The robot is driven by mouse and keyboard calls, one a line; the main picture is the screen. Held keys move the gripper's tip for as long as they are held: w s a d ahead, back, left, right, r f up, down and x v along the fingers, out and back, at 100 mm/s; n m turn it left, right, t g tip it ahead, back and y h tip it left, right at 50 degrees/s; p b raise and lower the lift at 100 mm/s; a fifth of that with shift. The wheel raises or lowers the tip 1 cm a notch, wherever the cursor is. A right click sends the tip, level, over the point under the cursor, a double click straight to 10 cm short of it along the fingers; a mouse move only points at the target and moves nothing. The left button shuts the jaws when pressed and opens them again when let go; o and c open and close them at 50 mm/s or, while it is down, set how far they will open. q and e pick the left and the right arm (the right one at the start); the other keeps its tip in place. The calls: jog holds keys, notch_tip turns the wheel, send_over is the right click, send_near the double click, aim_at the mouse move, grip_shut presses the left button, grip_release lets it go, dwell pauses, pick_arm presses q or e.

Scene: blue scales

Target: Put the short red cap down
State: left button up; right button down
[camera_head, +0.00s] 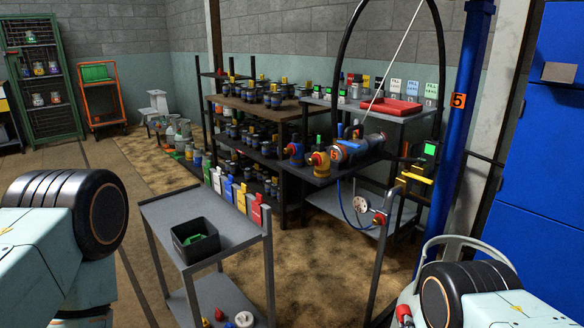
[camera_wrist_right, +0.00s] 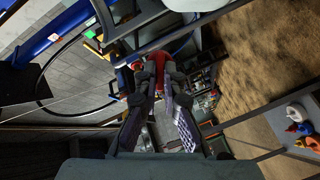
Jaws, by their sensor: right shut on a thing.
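The short red cap (camera_wrist_right: 153,64) shows in the wrist view at the tips of my right gripper (camera_wrist_right: 158,80). The two dark fingers are closed on it from both sides and cover part of it. In the head view a small red piece (camera_head: 403,313) shows at the bottom edge beside my right arm; most of that gripper is cut off or hidden there. My left arm comes in at the lower left of the head view, but its gripper is out of frame.
A grey cart (camera_head: 153,212) stands in front, with a black bin (camera_head: 177,243) holding something green on top. Its lower shelf holds a red piece (camera_head: 219,314) and a white ring (camera_head: 243,319). A red tray (camera_head: 391,106) sits on the rear bench. A blue post (camera_head: 447,190) stands right.

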jog(key=s+a+r+n+g+y+p, duration=0.1)
jog(key=s+a+r+n+y+p, duration=0.1)
jog(key=s+a+r+n+y, duration=0.35)
jog(key=s+a+r+n+y+p, duration=0.3)
jog(key=s+r+y, duration=0.4)
jog(key=s+r, duration=0.1)
notch_tip(320, 180, up, 14)
jog(key=s+a+p, duration=0.1)
jog(key=p, duration=0.2)
jog(key=shift+s+r, duration=0.25)
jog(key=shift+s, duration=0.05)
